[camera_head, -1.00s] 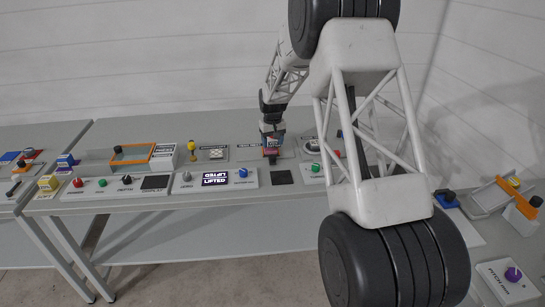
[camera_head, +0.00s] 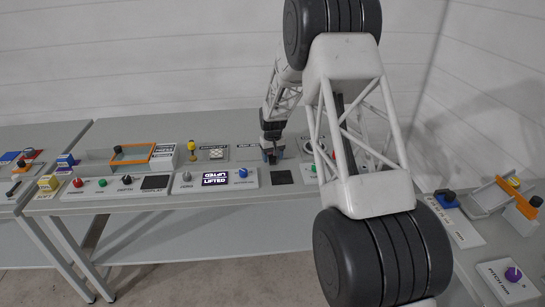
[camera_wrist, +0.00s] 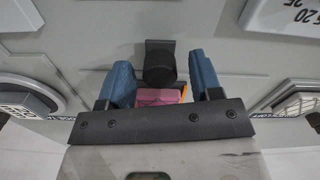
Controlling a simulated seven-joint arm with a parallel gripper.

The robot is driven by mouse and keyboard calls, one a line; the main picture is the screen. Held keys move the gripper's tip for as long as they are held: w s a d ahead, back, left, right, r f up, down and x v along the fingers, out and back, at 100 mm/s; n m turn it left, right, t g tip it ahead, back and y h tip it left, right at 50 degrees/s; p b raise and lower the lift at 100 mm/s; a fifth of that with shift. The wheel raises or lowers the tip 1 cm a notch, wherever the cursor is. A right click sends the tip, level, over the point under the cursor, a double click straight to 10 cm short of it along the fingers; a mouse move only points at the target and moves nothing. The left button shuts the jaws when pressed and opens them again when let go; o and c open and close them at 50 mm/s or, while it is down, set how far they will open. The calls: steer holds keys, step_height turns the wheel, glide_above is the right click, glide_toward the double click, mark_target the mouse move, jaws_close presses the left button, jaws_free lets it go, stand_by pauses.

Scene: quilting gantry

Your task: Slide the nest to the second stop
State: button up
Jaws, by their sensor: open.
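My gripper (camera_head: 272,157) is at the back of the middle panel, low over the table. In the wrist view its two blue fingers (camera_wrist: 161,82) stand apart. A pink block (camera_wrist: 160,96) and a black knob (camera_wrist: 159,63) show between them; I cannot tell whether either finger touches them. No label that I can read says "nest", so I cannot tell for sure which part it is. The stops cannot be made out; the gripper hides much of the spot in the head view.
A display (camera_head: 215,179) reads "LIFTED" in front, to the left of my gripper. A blue knob (camera_head: 243,173) and a dark square (camera_head: 281,177) are near. An orange frame (camera_head: 150,147) and yellow knob (camera_head: 191,146) stand farther left. My arm hides part of the right side.

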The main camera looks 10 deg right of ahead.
jaws_close()
steer(key=shift+d, duration=1.75)
jaws_free()
steer(key=shift+r, duration=0.15)
step_height(320, 180, up, 8)
steer(key=shift+f, duration=0.25)
